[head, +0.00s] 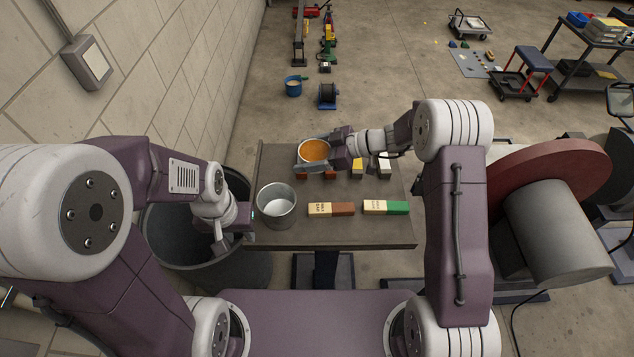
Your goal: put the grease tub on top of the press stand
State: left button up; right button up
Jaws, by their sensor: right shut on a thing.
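The tub with orange grease (314,151) is at the far left part of the small table, in a grey round tub. My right gripper (320,154) is shut on it, with one finger along its far side and one along its near side. Red-brown pieces show just below the tub; whether it touches them is unclear. I cannot tell for sure which thing is the press stand. My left gripper (240,220) is at the table's left edge, left of a grey metal can (277,206); its fingers are not clearly visible.
The table (350,232) also bears a cream-and-brown block (331,210), a cream-and-green block (386,207) and blocks behind them. A large dark bin (200,260) stands left of it. A big red disc (545,170) machine stands right. The table's front strip is clear.

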jog(key=p+x, duration=0.1)
jog(key=x, duration=0.5)
jog(key=f+p+x, duration=0.1)
jog(key=x, duration=0.5)
jog(key=shift+f, duration=0.15)
notch_tip(320, 180, down, 4)
jog(key=shift+r+p, duration=0.1)
jog(key=shift+p, duration=0.4)
jog(key=shift+f, duration=0.25)
jog(key=o, duration=1.8)
jog(key=shift+r, duration=0.1)
